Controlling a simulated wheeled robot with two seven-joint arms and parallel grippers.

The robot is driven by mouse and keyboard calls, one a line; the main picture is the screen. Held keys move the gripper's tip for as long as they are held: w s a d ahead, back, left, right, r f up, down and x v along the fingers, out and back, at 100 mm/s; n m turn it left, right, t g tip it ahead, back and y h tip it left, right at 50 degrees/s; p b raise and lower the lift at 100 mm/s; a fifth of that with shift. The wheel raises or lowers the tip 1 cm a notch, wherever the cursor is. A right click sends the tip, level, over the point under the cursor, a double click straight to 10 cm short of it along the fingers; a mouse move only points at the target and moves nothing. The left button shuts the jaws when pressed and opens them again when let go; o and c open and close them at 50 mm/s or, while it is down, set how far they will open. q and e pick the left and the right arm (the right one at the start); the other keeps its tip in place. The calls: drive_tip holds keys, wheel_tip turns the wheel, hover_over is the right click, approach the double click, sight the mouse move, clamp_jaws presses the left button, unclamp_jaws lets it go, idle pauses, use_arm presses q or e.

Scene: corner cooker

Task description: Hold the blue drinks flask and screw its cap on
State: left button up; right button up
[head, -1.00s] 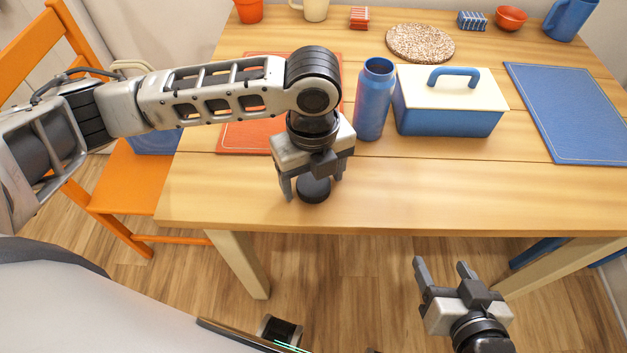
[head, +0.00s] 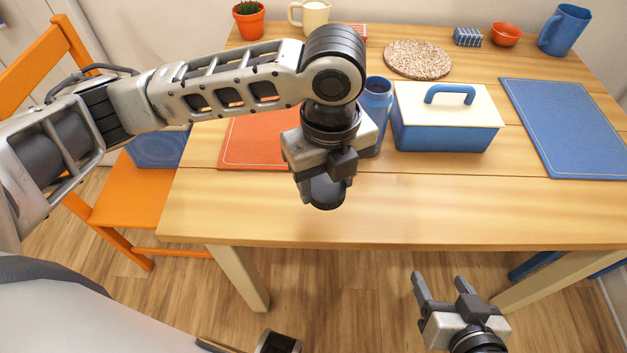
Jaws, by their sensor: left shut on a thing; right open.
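The blue drinks flask (head: 376,101) stands upright on the wooden table, its open mouth uncovered at the top. My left gripper (head: 325,186) is shut on the dark cap (head: 328,195) and holds it above the table, in front of and to the left of the flask. The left gripper and wrist hide part of the flask's left side. My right gripper (head: 441,289) is open and empty, in front of the table's near edge and apart from everything.
A blue lunch box (head: 445,136) with a cream lid stands just right of the flask. An orange mat (head: 248,146) lies at left, a blue mat (head: 570,125) at right. A cork trivet (head: 418,60) lies behind. The table's front strip (head: 440,210) is clear.

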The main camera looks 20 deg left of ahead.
use_arm(q)
drive_tip(key=s+d+r, duration=0.4)
drive_tip(key=d+r, duration=0.2)
drive_tip(key=d, duration=0.4)
drive_tip(key=shift+s+d+r+p, duration=0.15)
drive_tip(key=shift+s+r+p, duration=0.25)
drive_tip(key=shift+p, duration=0.05)
drive_tip(key=n, duration=1.2)
hover_over(337, 188)
wheel_tip(337, 188, down, 2)
drive_tip(key=w+a+f+n, duration=0.1)
drive_tip(key=w+a+n, duration=0.2)
drive_tip(key=a+n, duration=0.9)
drive_tip(key=n, duration=0.3)
